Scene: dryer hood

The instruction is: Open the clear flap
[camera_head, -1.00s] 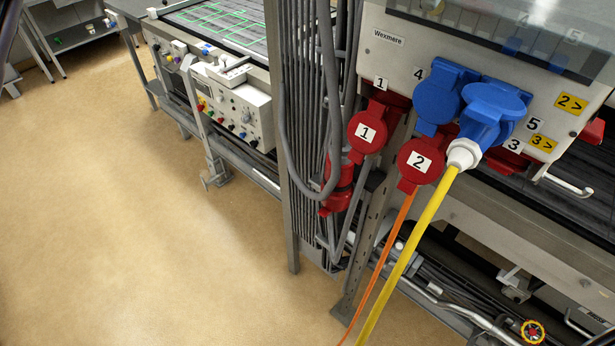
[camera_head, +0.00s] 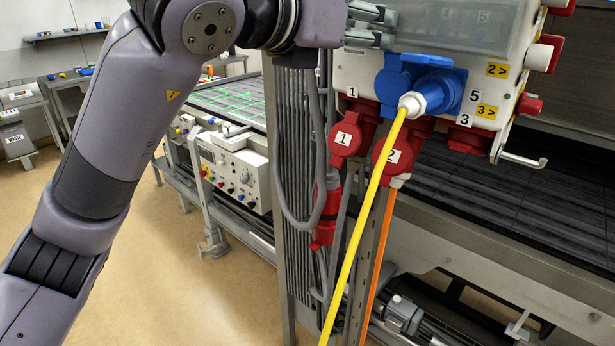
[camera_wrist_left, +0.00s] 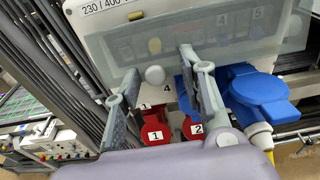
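The clear flap (camera_head: 455,28) is a see-through grey panel across the upper front of the white socket box (camera_head: 350,72). It looks closed, with numbered parts showing through it. It also fills the upper middle of the left wrist view (camera_wrist_left: 235,42). My left gripper (camera_head: 386,27) is at the flap's left part, its two grey fingers spread apart. In the left wrist view the open fingers (camera_wrist_left: 157,64) stand either side of a white round knob (camera_wrist_left: 155,75) near the flap's lower edge. I cannot tell whether a finger touches the flap. My right gripper is not in view.
Blue sockets, one with a plug (camera_head: 432,92) and yellow cable (camera_head: 362,220), sit below the flap. Red sockets (camera_head: 347,135) with lids hang lower. Grey vertical conduits (camera_head: 290,160) stand to the left. A metal hook (camera_head: 523,160) sticks out at right.

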